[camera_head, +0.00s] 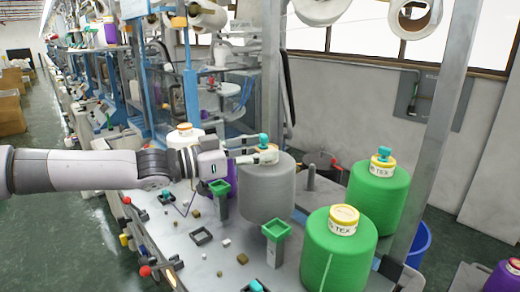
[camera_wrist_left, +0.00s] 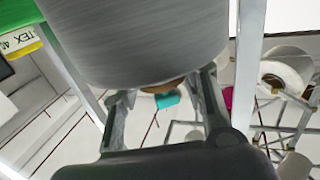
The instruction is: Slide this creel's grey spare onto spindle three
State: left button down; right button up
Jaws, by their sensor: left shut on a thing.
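The grey spare (camera_head: 268,195) is a large grey yarn cone in the middle of the head view, upright or nearly so. My left gripper (camera_head: 264,155) is shut on its narrow top end, under a teal cap (camera_head: 264,139). In the left wrist view the cone (camera_wrist_left: 140,40) fills the top, with the fingers (camera_wrist_left: 165,105) on both sides of its brownish core end. I cannot tell whether the cone's base touches the table. A short dark post (camera_head: 311,178) stands just right of the cone; I cannot tell which spindle it is. My right gripper is not in view.
Two green cones with yellow tops, a rear one (camera_head: 378,195) and a front one (camera_head: 336,255), stand to the right. Green square-topped stands (camera_head: 276,231) (camera_head: 220,190) are close by. Small trays and cubes lie on the grey table (camera_head: 190,235).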

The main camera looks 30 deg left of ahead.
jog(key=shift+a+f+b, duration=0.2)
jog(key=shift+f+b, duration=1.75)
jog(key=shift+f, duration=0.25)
